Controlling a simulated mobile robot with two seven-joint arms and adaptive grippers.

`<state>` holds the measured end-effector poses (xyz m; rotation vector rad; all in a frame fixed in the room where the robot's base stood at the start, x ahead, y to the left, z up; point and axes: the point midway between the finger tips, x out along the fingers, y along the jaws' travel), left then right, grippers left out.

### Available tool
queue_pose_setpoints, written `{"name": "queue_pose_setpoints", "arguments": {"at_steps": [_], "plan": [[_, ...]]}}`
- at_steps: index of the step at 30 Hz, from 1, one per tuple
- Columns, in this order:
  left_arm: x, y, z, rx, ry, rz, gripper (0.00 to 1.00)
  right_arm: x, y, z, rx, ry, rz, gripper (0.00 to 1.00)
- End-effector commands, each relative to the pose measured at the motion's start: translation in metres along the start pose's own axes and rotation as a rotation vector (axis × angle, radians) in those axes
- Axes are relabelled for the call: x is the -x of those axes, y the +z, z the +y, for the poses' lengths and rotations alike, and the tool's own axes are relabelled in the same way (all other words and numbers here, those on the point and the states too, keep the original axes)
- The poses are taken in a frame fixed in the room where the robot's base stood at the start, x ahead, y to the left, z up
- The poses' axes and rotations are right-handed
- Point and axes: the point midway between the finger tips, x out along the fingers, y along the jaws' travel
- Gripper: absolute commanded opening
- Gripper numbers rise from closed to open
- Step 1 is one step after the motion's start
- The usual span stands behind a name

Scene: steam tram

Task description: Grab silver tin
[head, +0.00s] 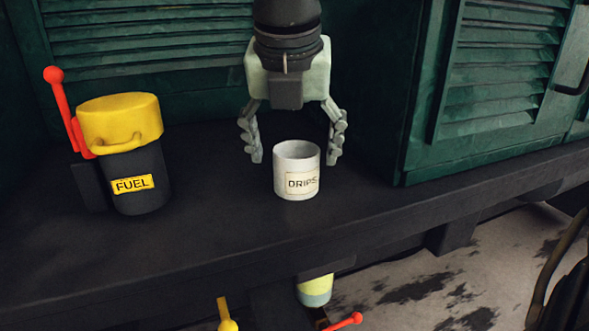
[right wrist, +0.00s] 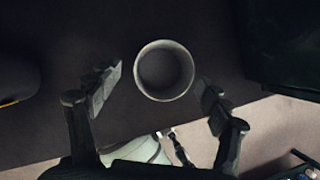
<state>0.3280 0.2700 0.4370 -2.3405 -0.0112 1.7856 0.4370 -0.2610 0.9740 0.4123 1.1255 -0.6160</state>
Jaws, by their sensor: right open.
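A small light grey, open-topped tin (head: 297,170) with a label reading DRIPS stands upright on the dark ledge. My right gripper (head: 297,158) is open above and behind it in the head view, with a finger to either side. The tin looks empty. In the right wrist view the tin's round rim (right wrist: 165,71) shows from above, a little beyond the open fingertips (right wrist: 160,88). I cannot tell whether either finger touches it. My left gripper is not in view.
A black fuel canister (head: 137,180) with a yellow lid and red lever stands on the ledge (head: 225,220) at left. Green louvred panels (head: 480,90) rise behind and at right. Below the ledge are a yellow-green cylinder (head: 315,289) and a red-tipped lever (head: 352,319).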

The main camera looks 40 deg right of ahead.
Motion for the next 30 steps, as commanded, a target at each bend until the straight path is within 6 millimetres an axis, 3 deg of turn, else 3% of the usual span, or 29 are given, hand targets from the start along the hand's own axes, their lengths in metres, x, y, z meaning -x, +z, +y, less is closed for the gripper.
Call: {"name": "queue_pose_setpoints", "arguments": {"at_steps": [6, 15, 28, 30], "plan": [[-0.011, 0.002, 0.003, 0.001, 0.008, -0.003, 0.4, -0.031, -0.001, -0.004, 0.0, -0.001, 0.003, 0.78], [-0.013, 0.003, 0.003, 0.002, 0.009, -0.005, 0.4, -0.037, -0.001, -0.004, -0.001, 0.001, 0.0, 0.78], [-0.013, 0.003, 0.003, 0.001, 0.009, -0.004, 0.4, -0.036, -0.001, -0.004, -0.001, 0.001, 0.0, 0.26], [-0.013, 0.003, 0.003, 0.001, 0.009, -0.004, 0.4, -0.036, -0.001, -0.004, -0.001, 0.001, 0.0, 0.23]]}}
